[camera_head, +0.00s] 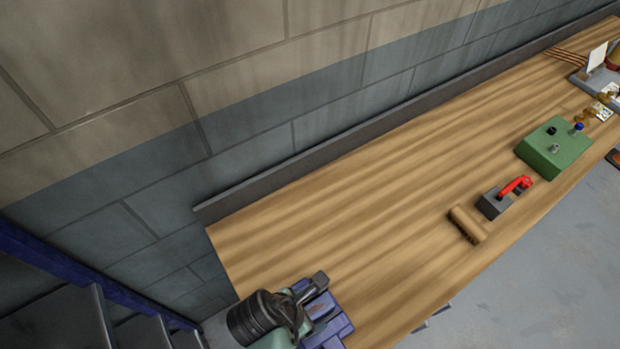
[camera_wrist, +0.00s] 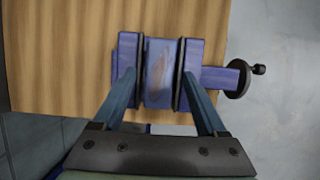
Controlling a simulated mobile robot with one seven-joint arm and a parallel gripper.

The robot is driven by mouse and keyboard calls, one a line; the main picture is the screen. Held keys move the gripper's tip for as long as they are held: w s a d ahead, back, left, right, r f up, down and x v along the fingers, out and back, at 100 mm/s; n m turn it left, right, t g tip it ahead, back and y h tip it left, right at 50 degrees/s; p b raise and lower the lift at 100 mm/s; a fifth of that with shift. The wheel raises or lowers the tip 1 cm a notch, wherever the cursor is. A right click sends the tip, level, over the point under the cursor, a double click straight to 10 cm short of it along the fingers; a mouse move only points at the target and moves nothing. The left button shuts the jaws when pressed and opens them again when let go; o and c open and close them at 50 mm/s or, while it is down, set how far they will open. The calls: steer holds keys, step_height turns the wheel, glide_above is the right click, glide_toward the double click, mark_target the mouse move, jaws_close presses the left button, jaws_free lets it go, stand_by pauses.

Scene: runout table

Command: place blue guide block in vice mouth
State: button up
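The vice shows from above in the wrist view, with blue jaws (camera_wrist: 127,58) edged by dark plates and a round dark handwheel (camera_wrist: 240,78) at right. Between the jaws is a blue piece with a brown worn patch (camera_wrist: 160,75), which looks like the blue guide block in the mouth; its depth cannot be told. My gripper (camera_wrist: 158,74) is open, its fingertips over the jaws on either side of this piece, with visible gaps to it. In the head view my gripper and wrist (camera_head: 270,318) partly hide the vice (camera_head: 328,325) at the table's near-left end.
The wooden table (camera_head: 370,220) is clear between the vice and a brown brush-like block (camera_head: 467,225). Beyond are a grey tool with a red handle (camera_head: 495,203) and a green box (camera_head: 553,150) with knobs. A wall and dark ledge (camera_head: 300,167) run along the back.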

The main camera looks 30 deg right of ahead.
steer(key=p+v, duration=0.1)
steer(key=v, duration=1.1)
steer(key=shift+r, duration=0.1)
